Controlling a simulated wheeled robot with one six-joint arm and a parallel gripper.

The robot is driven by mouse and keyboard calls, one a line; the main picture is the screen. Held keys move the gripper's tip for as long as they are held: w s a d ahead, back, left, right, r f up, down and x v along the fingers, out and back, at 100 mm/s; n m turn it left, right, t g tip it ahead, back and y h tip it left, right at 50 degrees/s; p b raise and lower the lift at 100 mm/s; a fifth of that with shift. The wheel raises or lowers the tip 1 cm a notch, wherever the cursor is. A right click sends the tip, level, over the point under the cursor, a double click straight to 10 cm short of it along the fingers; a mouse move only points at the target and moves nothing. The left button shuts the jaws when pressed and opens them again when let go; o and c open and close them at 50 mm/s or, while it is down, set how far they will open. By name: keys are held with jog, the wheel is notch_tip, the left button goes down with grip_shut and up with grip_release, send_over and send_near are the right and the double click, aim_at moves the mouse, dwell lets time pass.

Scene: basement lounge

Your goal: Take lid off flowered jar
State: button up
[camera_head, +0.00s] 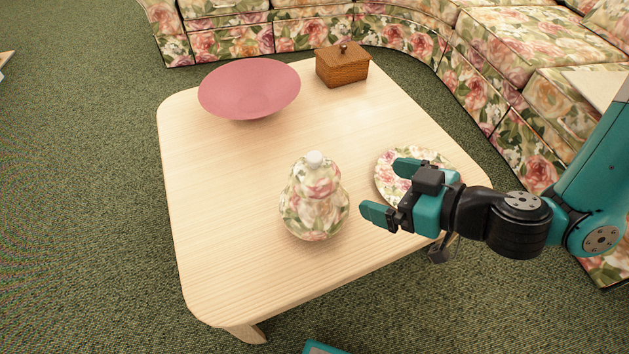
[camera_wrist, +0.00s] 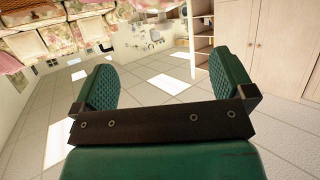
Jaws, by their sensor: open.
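The flowered jar (camera_head: 314,214) stands upright near the front middle of the wooden table in the head view. Its flowered lid (camera_head: 315,176), topped by a white knob (camera_head: 314,158), sits on it. My gripper (camera_head: 384,190) is to the right of the jar, above the table and partly over a flowered plate. Its fingers are spread and point left toward the jar, with a gap between them and the jar. In the wrist view the two green fingers (camera_wrist: 168,85) stand wide apart with nothing between them. The jar does not show in the wrist view.
The flowered plate (camera_head: 385,172) lies on the table (camera_head: 235,260), partly hidden by my gripper. A pink bowl (camera_head: 249,88) and a wooden box (camera_head: 342,66) with a knob stand at the back. Flowered sofas (camera_head: 505,50) border the back and right. The table's left front is clear.

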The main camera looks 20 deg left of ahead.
jog(key=f+b, duration=0.1)
jog(key=p, duration=0.2)
send_near(318, 167)
jog(key=x, duration=0.5)
jog(key=shift+d+f, duration=0.1)
jog(key=shift+f, duration=0.15)
jog(key=x, duration=0.4)
jog(key=p+x, duration=0.1)
jog(key=shift+a+r, duration=0.15)
jog(key=shift+a, duration=0.35)
jog(key=c, duration=0.7)
